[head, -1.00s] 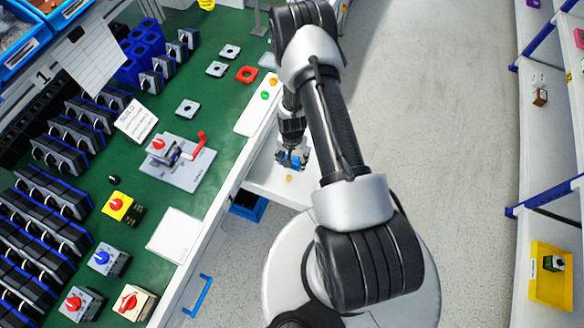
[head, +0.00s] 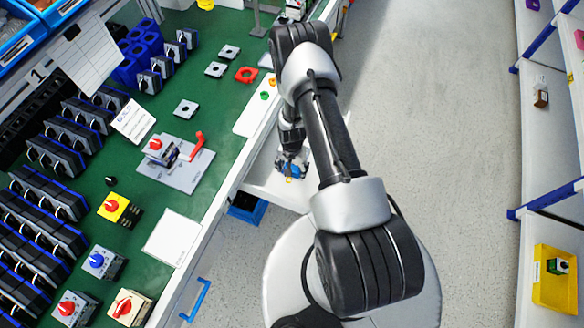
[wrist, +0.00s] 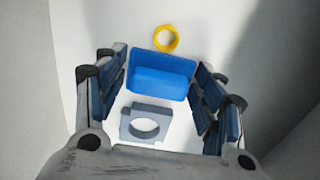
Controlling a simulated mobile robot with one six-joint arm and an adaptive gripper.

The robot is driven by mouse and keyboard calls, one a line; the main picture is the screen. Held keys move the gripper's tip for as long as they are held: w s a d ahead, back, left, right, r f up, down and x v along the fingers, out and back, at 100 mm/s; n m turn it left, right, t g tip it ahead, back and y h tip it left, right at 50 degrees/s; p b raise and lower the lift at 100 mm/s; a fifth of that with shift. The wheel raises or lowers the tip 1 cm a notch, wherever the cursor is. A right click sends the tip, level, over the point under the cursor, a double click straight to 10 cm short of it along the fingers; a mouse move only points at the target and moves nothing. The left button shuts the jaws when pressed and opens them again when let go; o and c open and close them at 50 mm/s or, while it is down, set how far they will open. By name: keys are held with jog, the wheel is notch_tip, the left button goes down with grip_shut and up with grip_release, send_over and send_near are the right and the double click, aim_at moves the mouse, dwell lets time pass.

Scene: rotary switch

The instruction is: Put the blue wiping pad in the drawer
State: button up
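The blue wiping pad (wrist: 162,78) is a blue slab with a raised block, lying on the white drawer floor in the wrist view. The white drawer (head: 262,188) stands pulled out from the bench in the head view. My gripper (head: 291,165) is inside or just over it. In the wrist view my gripper (wrist: 160,92) has its blue-padded fingers apart, one on each side of the pad. A gap shows on the left; contact on the right cannot be told. In the head view the gripper largely covers the pad.
A yellow ring (wrist: 166,38) and a grey part with a round hole (wrist: 148,123) lie beside the pad. A blue bin (head: 246,208) sits under the bench. The green bench top (head: 165,105) holds several switches. The grey floor on the right is clear.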

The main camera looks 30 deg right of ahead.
jog(key=shift+o, duration=1.2)
jog(key=shift+r, duration=0.1)
notch_tip(320, 180, up, 12)
jog(key=p, duration=0.4)
notch_tip(320, 180, up, 18)
jog(key=n+t, duration=0.1)
jog(key=n, duration=0.1)
send_over(292, 168)
jog(key=w+a, duration=0.2)
jog(key=w, duration=0.2)
jog(key=s+a+r+n+t, duration=0.1)
jog(key=s+a+r+n, duration=0.1)
jog(key=r, duration=0.5)
jog(key=s+a+r+n, duration=0.1)
jog(key=s+r, duration=0.1)
jog(key=r, duration=0.5)
jog(key=s+a+r+n+t, duration=0.1)
jog(key=s+a+r+n, duration=0.1)
jog(key=s+r, duration=0.5)
jog(key=s+a+r+n+t, duration=0.1)
jog(key=s+a+r+n, duration=0.2)
jog(key=s+r, duration=0.4)
jog(key=s+a, duration=0.1)
jog(key=s, duration=0.3)
jog(key=shift+s+r+t, duration=0.15)
jog(key=shift+s+t, duration=0.15)
